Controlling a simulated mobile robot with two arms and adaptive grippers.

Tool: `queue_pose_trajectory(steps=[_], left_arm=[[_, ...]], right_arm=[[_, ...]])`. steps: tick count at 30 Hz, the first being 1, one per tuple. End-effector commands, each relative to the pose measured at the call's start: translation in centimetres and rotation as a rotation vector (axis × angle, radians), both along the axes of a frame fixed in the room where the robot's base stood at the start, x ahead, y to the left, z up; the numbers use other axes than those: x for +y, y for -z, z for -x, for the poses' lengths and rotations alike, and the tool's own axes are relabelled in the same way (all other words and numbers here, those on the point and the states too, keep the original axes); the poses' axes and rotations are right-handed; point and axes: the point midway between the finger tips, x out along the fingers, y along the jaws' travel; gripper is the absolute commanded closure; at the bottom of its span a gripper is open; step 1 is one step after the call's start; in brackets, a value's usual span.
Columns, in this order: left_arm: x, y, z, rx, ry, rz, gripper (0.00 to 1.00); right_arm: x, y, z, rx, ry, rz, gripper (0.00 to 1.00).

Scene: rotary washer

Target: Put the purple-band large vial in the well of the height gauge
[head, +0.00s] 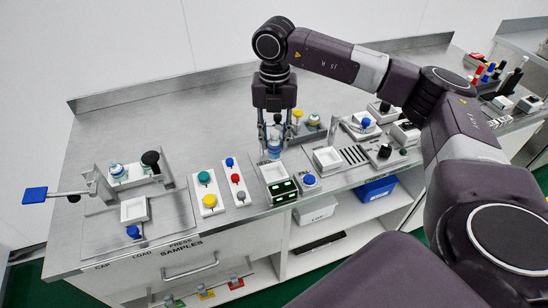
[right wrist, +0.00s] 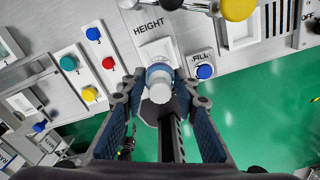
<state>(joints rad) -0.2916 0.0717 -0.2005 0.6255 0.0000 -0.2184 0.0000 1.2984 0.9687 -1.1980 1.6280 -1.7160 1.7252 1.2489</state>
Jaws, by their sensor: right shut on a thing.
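My right gripper (head: 273,143) is shut on a vial (head: 274,153) and holds it roughly upright. In the right wrist view the vial (right wrist: 159,90) has a pale cap toward the camera and a bluish body between the fingertips (right wrist: 158,97); I cannot make out a purple band clearly. The height gauge (head: 272,172) is a block with a white top and green lit displays, just below the vial in the head view. In the right wrist view its white top (right wrist: 154,50) shows under the HEIGHT label, partly covered by the vial. Its well cannot be made out. My left gripper is out of view.
A panel with red, blue and grey buttons (head: 237,182) stands left of the gauge. A blue FILL button (head: 309,180) is to its right. A yellow-topped knob (head: 297,114) stands behind. A press station with a blue lever (head: 35,195) is at far left.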

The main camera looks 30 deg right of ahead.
Motion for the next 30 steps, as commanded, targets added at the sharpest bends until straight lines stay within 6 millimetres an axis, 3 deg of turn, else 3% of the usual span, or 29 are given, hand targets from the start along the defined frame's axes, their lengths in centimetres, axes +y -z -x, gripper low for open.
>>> queue_pose_trajectory(steps=[3, 7, 17, 30], left_arm=[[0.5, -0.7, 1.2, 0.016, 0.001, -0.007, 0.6], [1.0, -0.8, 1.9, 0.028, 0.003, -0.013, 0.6], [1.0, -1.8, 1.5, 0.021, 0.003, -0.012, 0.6], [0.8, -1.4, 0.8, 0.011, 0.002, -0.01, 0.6]], right_arm=[[0.0, 2.2, 0.0, 0.002, 0.001, 0.001, 0.97], [0.0, 3.6, -0.1, -0.001, 0.002, 0.001, 0.97], [0.0, 7.6, 0.0, 0.001, 0.002, 0.001, 0.97], [0.0, 8.6, -0.1, -0.001, 0.002, 0.0, 0.97]])
